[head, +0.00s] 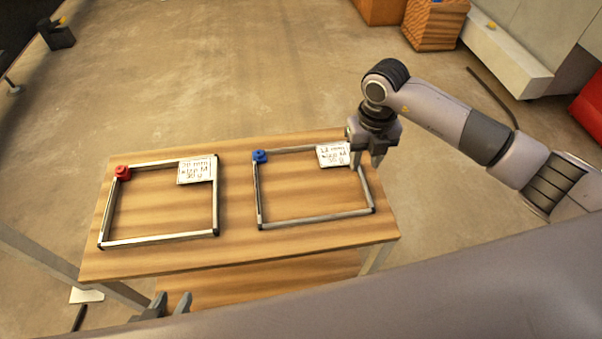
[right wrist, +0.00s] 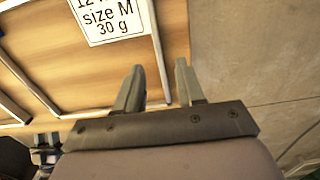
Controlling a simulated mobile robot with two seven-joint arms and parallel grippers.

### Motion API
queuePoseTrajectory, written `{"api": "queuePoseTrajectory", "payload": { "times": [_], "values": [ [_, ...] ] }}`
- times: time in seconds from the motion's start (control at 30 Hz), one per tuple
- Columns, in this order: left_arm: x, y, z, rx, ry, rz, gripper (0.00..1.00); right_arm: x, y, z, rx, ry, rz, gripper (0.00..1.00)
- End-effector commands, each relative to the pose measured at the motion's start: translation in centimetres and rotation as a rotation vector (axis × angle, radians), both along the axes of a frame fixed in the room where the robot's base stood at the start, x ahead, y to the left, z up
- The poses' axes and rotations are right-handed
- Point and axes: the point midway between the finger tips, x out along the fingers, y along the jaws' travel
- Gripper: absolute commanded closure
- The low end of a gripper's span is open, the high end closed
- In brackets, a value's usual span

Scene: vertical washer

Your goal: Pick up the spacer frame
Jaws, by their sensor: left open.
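Two rectangular grey spacer frames lie flat on a wooden table (head: 300,241). The left spacer frame (head: 160,239) has a red corner piece and a white label. The right spacer frame (head: 315,217) has a blue corner piece and a label reading size M, 30 g. My right gripper (head: 366,164) is over the right frame's right bar. In the right wrist view, that bar (right wrist: 157,45) runs between the parted fingers of the gripper (right wrist: 159,66), with gaps on both sides. My left gripper (head: 172,297) is open and empty at the table's near side, partly cut off.
A lower wooden shelf (head: 260,285) shows below the table's near edge. A wooden crate (head: 435,25) and a white ledge (head: 505,60) stand at the back right.

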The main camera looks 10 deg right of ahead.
Motion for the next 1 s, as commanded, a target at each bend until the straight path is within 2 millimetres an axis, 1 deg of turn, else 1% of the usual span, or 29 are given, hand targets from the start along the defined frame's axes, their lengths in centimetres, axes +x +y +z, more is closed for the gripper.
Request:
{"api": "queuePoseTrajectory", "payload": {
  "times": [0.03,0.1,0.2,0.3,0.5,0.57,0.6,0.63,1.0],
  "values": [
    [0.0,0.0,0.1,0.001,-0.001,0.000,0.57,0.0,0.0,-0.9,0.001,0.005,-0.003,0.62],
    [0.0,0.1,0.1,0.002,-0.001,0.000,0.57,0.1,0.1,-2.0,0.000,0.004,-0.001,0.62],
    [0.0,0.1,0.0,0.003,-0.001,0.000,0.57,0.1,0.1,-3.1,0.001,0.003,-0.001,0.62],
    [0.0,0.1,0.0,0.003,0.000,0.000,0.57,0.1,0.0,-3.5,0.001,0.001,-0.001,0.62],
    [0.0,0.1,-0.1,0.004,0.001,0.001,0.57,0.1,0.0,-3.5,0.001,0.000,0.000,0.62],
    [0.0,0.1,-0.1,0.004,0.001,0.001,0.57,0.1,0.0,-3.5,0.001,0.000,0.000,0.81],
    [0.0,0.1,-0.1,0.004,0.001,0.001,0.57,0.1,0.1,-3.5,0.001,0.000,0.000,0.94],
    [0.0,0.1,-0.1,0.004,0.001,0.001,0.57,0.1,0.1,-3.5,0.002,0.000,0.000,1.00],
    [-0.1,0.2,-0.1,0.003,0.001,0.002,0.57,0.2,0.0,-3.3,0.002,0.000,0.000,1.00]
  ]
}}
